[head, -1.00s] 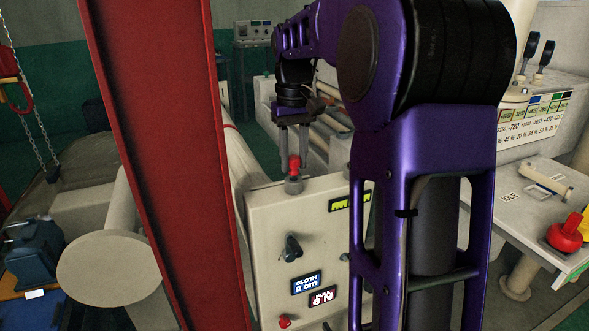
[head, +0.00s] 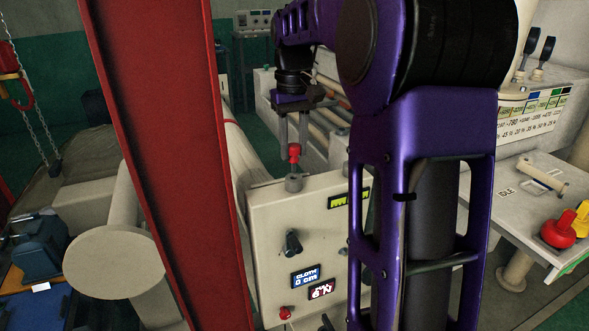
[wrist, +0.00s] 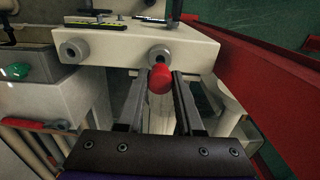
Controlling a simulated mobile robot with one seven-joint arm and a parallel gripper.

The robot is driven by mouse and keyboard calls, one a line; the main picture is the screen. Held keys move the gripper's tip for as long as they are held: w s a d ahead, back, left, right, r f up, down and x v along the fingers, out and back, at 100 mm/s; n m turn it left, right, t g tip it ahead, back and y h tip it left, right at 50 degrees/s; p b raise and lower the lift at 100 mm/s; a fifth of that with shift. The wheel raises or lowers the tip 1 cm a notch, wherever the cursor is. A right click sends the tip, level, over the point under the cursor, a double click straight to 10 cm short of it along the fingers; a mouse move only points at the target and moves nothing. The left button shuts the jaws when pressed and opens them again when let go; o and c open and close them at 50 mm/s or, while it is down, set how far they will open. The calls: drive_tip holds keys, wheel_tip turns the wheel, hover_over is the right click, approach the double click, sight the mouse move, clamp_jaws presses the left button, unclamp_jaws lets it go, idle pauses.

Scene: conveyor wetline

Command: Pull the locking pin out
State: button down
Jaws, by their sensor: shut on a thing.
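The locking pin has a red head (head: 294,151) and stands above a grey round socket (head: 294,183) on top of the cream control box (head: 268,222). My gripper (head: 293,147) reaches down from above, shut on the red head. In the wrist view the red pin head (wrist: 160,79) sits between the two fingertips, in front of its grey socket (wrist: 161,56). The lower end of the pin is hidden, so I cannot tell whether it is still in the socket.
A red steel beam (head: 165,150) stands just left of the box. A black knob (head: 292,243) and small displays are on the box front. A pale table (head: 530,225) with a red and yellow object (head: 564,230) is at right. Rollers lie behind.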

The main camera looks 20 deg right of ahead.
wheel_tip(320, 180, up, 2)
drive_tip(key=shift+r+p, duration=0.2)
drive_tip(key=shift+p, duration=1)
drive_tip(key=shift+r, duration=0.8)
